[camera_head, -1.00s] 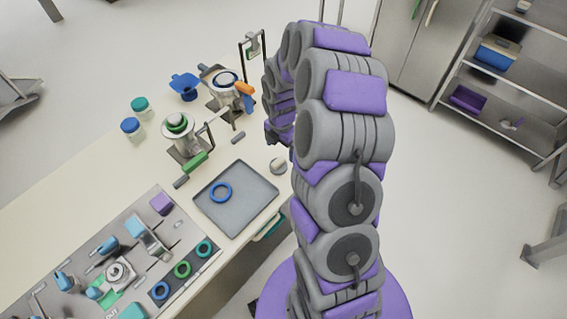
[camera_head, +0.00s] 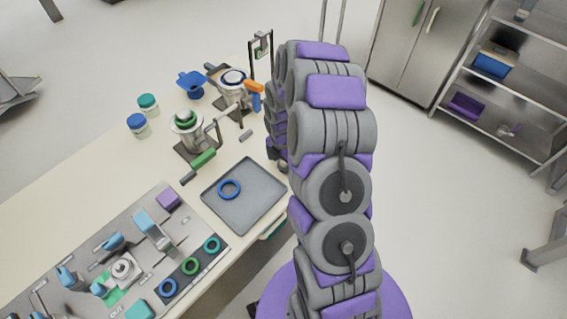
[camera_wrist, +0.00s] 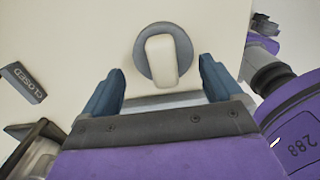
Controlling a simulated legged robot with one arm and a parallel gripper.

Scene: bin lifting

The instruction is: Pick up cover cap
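In the wrist view the cover cap is a round dark grey disc with a raised cream grip bar across it (camera_wrist: 162,60). It lies flat on the cream table top, just ahead of my gripper and roughly centred between the fingers. My gripper (camera_wrist: 160,86) is open, with one blue finger on each side and nothing between them. The fingertips appear near the cap's lower edge, and I cannot tell the height between them. In the head view my arm hides most of my gripper and the cap.
A grey tray (camera_head: 262,207) with a blue ring (camera_head: 228,189) lies left of my arm. A grinder-like device with a green ring (camera_head: 187,130) and another with an orange handle (camera_head: 254,88) stand behind it. A dark "CLOSED" block (camera_wrist: 22,83) lies left of the cap.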

